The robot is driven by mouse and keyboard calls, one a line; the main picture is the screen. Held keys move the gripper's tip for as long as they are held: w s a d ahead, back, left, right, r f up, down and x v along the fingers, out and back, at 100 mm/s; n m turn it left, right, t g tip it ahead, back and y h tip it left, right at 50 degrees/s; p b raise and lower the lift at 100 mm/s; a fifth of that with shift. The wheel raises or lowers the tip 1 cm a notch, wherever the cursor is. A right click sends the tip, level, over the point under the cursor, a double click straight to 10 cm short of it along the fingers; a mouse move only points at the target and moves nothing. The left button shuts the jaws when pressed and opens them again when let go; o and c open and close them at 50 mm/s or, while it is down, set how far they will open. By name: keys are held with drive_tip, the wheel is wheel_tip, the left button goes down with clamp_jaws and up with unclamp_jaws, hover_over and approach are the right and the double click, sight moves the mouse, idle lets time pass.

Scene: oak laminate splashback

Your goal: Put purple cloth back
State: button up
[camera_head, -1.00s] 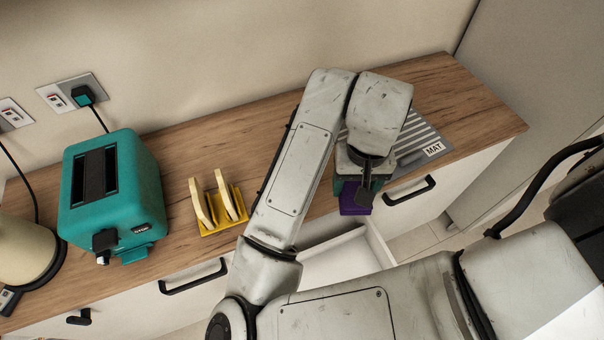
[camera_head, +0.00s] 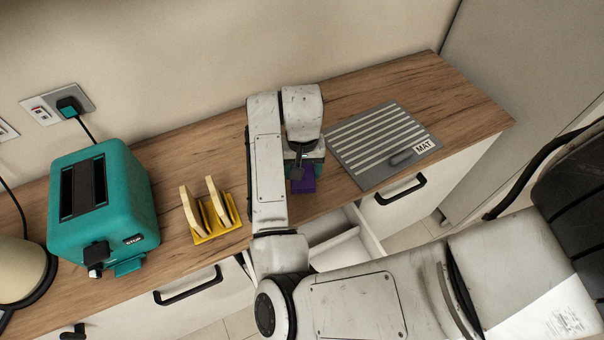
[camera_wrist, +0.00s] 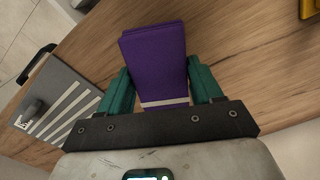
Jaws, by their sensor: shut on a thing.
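The purple cloth (camera_head: 303,180) is a folded block with a pale stripe across its near end; it also shows in the wrist view (camera_wrist: 155,62). My gripper (camera_wrist: 160,88) is shut on the cloth, with a teal finger on each side of it. In the head view my gripper (camera_head: 304,168) is over the wooden counter near its front edge, between the toast rack and the grey mat. Whether the cloth touches the counter is unclear. Below and to the right, a drawer (camera_head: 350,243) stands open, partly hidden by my arm.
The grey striped mat (camera_head: 372,139) lies on the counter (camera_head: 450,95), with a small grey item (camera_head: 401,157) on it. A yellow toast rack (camera_head: 224,233) holding slices stands left of my arm. A teal toaster (camera_head: 130,205) stands further left. Free counter lies behind the mat.

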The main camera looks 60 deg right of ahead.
drive_tip(key=shift+w+f+p, duration=0.1)
drive_tip(key=shift+f+p, duration=0.3)
drive_tip(key=shift+f, duration=1.25)
drive_tip(key=shift+f, duration=0.2)
drive_tip(key=o, duration=1.2)
drive_tip(key=shift+r, duration=0.1)
